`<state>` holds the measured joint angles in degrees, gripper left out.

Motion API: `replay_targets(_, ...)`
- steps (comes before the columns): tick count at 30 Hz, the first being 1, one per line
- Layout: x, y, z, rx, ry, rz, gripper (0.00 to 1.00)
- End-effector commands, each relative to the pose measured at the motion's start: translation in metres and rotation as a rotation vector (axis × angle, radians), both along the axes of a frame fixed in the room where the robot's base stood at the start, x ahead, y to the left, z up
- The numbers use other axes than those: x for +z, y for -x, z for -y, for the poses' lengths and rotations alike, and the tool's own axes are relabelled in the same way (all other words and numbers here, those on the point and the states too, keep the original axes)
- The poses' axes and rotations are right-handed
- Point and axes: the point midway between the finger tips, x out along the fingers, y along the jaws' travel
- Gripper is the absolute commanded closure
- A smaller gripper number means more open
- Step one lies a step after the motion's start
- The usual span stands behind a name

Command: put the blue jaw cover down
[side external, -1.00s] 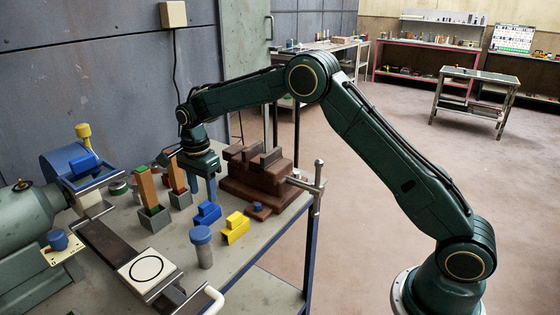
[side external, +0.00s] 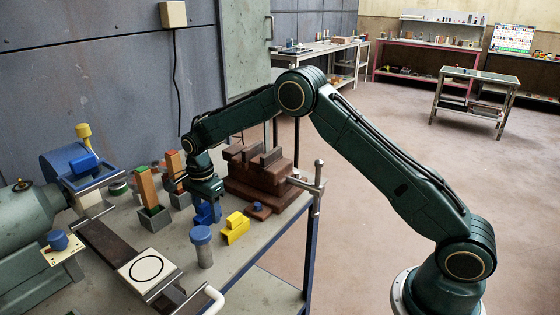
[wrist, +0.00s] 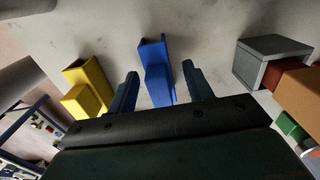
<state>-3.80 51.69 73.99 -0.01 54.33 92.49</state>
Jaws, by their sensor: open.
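The blue jaw cover (side external: 204,217), a stepped block, rests on the grey bench top beside the yellow one. In the wrist view the blue cover (wrist: 155,72) lies between the two blue fingers, with a gap visible on each side. My gripper (wrist: 160,74) is open and points down over the cover. In the side view my gripper (side external: 207,205) is low at the cover, and its fingers partly hide it. A similar blue block (side external: 84,165) sits on the machine at the left.
The yellow stepped block (side external: 235,229) is close on the right. Grey square holders with upright brown blocks (side external: 154,216) stand to the left. A brown stepped stack (side external: 262,185) is behind on the right, and a grey cylinder with a blue cap (side external: 203,250) stands in front.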

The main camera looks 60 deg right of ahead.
Motion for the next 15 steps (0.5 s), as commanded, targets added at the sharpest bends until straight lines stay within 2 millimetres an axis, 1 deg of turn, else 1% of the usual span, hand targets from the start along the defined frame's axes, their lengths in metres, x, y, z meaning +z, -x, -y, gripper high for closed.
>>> replay_targets(3, -0.0066, 0.0002, -0.0001, 0.0, 0.0, 0.0, 0.49)
replay_targets(15, -0.0068, 0.0001, -0.0002, 0.0, 0.0, 0.0, 0.49)
